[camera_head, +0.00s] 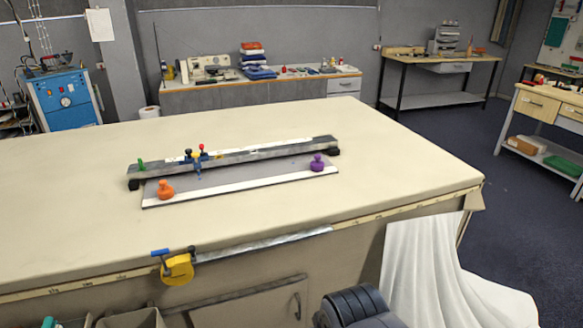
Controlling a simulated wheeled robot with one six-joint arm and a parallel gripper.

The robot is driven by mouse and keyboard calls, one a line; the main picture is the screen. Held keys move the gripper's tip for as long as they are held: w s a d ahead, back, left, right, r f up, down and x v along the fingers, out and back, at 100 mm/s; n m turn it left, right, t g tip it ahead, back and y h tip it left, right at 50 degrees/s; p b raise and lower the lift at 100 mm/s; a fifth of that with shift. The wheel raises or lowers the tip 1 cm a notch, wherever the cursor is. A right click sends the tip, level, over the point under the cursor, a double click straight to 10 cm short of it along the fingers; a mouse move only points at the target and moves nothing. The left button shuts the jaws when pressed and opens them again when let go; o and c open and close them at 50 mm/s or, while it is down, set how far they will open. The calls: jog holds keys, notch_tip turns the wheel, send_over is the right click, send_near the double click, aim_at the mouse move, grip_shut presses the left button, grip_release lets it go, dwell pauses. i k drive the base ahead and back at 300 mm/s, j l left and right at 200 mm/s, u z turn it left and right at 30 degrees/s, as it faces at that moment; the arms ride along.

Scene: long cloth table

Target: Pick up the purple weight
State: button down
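The purple weight (317,162) is a small knobbed piece. It stands upright near the right end of a flat grey plate with a pale strip (240,187) on the cloth table (400,165). A similar orange weight (165,190) stands near the left end of the plate. Nothing touches the purple weight from above. My gripper is not in view. A dark ribbed part at the bottom edge, right of the middle, may be part of my arm, but I cannot tell.
A long metal rail (235,161) with colored knobs lies just behind the plate. A yellow tape-measure-like device (178,268) hangs at the table's front edge. White cloth (430,265) drapes at the front right. The tabletop right of the weight is clear.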

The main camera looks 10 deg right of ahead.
aim_at(317, 165)
jog(key=i+l+z, duration=0.3)
jog(key=i, duration=0.4)
jog(key=i+l+z, duration=0.1)
jog(key=i+z, duration=0.2)
jog(key=i, duration=0.45)
